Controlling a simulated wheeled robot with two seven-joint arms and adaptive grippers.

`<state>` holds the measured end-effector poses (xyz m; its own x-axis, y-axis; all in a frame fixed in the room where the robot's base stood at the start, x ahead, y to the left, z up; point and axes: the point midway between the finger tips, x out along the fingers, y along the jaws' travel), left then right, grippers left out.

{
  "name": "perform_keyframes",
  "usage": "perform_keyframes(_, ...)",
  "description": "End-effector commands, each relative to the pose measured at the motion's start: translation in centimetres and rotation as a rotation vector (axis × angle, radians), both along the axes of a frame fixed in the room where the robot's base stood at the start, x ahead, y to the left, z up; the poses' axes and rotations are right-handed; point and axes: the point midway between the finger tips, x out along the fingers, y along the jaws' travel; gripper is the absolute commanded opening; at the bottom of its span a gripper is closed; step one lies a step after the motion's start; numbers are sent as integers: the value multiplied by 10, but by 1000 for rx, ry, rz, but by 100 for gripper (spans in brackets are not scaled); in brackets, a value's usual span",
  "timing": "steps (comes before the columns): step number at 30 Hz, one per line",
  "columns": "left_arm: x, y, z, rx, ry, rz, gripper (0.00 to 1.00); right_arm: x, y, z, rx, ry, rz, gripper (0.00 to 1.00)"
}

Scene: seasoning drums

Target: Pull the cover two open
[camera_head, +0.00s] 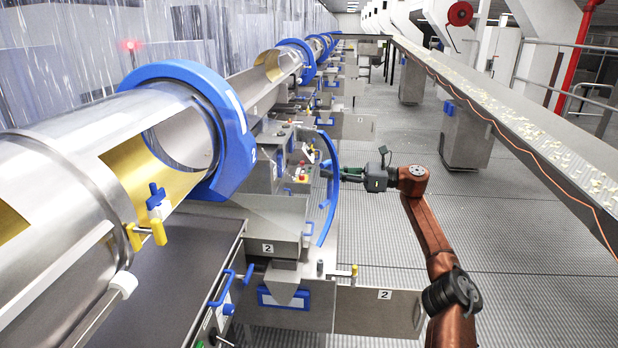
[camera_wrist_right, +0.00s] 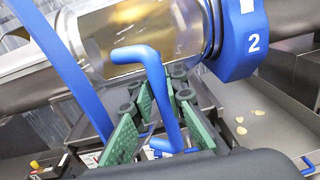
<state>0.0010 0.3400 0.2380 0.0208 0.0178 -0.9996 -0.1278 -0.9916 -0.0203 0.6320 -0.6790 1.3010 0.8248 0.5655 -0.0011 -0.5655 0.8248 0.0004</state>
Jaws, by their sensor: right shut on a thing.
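Cover two shows in the head view as a curved blue band (camera_head: 334,200), standing out to the right of the blue drum ring (camera_head: 236,135), apart from it. My right gripper (camera_head: 335,173) is at this band, its arm reaching in from the right. In the right wrist view, the green fingers of my right gripper (camera_wrist_right: 160,98) are shut on the cover's blue bent handle (camera_wrist_right: 158,68). The cover's blue edge (camera_wrist_right: 62,68) runs down the left side there. The blue ring marked 2 (camera_wrist_right: 240,40) is behind. My left gripper is in neither view.
A long metal drum (camera_head: 70,190) lies along the left. Metal plates marked 2 (camera_head: 378,312) stick out at the lower middle. A conveyor (camera_head: 520,120) with pale pieces runs along the right.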

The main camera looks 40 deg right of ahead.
Motion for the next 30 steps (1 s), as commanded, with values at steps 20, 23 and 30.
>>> perform_keyframes(20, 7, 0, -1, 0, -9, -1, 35, -4, -9, -2, -1, 3, -6, 21)
perform_keyframes(23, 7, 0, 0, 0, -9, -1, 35, -2, -7, -1, 0, 2, -3, 28)
perform_keyframes(30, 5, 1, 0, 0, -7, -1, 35, -1, -6, -1, 0, 2, -2, 30)
